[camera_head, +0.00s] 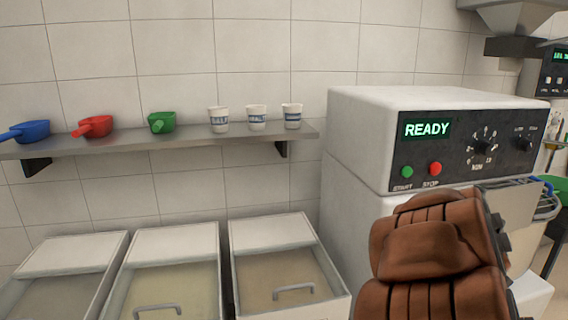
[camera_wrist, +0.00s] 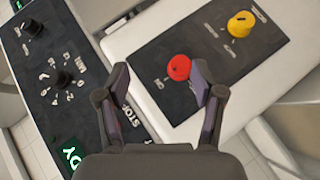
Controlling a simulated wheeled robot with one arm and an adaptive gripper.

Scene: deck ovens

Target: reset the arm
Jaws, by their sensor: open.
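My gripper (camera_wrist: 160,78) shows in the wrist view with its two dark fingers spread apart and nothing held between them. Beyond the fingertips is a dark control panel (camera_wrist: 236,48) with a red button (camera_wrist: 179,67) and a yellow knob (camera_wrist: 240,24). The red button appears between the fingertips, nearer the right one; I cannot tell how far off it is. In the head view my brown arm covers the lower right, and the gripper itself does not show there.
A white machine (camera_head: 360,135) has a READY display (camera_head: 427,130), a green button (camera_head: 407,172) and a red button (camera_head: 435,168). A wall shelf (camera_head: 85,147) holds blue, red and green scoops and three cups. Several lidded bins (camera_head: 172,243) stand below.

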